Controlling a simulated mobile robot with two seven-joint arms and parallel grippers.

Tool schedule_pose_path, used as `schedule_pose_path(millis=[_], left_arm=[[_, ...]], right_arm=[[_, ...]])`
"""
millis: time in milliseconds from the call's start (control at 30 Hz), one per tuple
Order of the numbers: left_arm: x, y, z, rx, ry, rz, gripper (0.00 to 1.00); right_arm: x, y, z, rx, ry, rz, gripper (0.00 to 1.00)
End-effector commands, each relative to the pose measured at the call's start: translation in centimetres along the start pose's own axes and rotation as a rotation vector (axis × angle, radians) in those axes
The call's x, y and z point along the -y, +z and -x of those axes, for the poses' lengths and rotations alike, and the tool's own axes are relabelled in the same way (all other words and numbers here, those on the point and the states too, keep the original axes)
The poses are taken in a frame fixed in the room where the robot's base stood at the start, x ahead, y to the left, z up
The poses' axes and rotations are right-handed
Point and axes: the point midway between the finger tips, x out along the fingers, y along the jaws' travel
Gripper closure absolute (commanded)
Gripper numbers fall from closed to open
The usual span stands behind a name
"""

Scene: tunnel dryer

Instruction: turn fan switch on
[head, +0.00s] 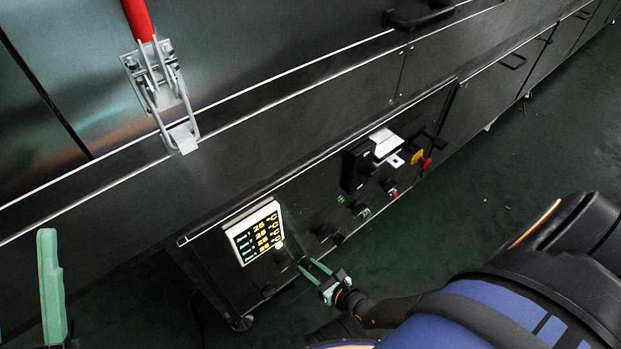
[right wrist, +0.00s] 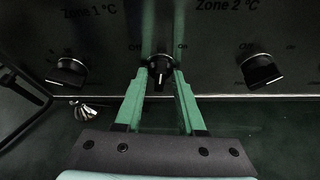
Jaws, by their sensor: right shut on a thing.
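A black rotary switch (right wrist: 160,70) with "Off" at its left and "On" at its right sits on the dark control panel between two larger knobs. Its handle points roughly straight down in the right wrist view. No fan label is readable on it. My right gripper (right wrist: 161,80) has its green fingers on both sides of this switch, shut on it. In the head view my right gripper (head: 307,264) reaches the panel below the lit display, and its fingertips partly hide the switch. My left gripper (head: 28,290) is at the lower left edge, partly cut off, fingers apart, away from the panel.
The Zone 1 knob (right wrist: 68,72) and Zone 2 knob (right wrist: 260,70) flank the switch closely. A lit temperature display (head: 257,233) is above it. A black isolator handle (head: 354,166) and red button (head: 427,162) are farther right. The floor in front is clear.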

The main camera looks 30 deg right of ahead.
Motion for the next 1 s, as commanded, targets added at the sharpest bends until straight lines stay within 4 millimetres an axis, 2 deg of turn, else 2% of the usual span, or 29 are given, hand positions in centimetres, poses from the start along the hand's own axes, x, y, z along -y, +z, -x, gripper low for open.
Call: schedule_pose_path(millis=[367,800,1000], left_arm=[[0.01,0.02,0.02,0.000,0.000,-0.001,0.54],[0.03,0.04,0.03,0.001,0.000,-0.002,0.54],[0.04,0.05,0.03,0.001,0.000,-0.002,0.54]], right_arm=[[0.11,0.15,-0.14,0.002,0.022,-0.046,1.00],[0.32,0.15,-0.25,0.002,0.142,-0.335,1.00],[0.33,0.14,-0.25,0.003,0.173,-0.415,1.00]])
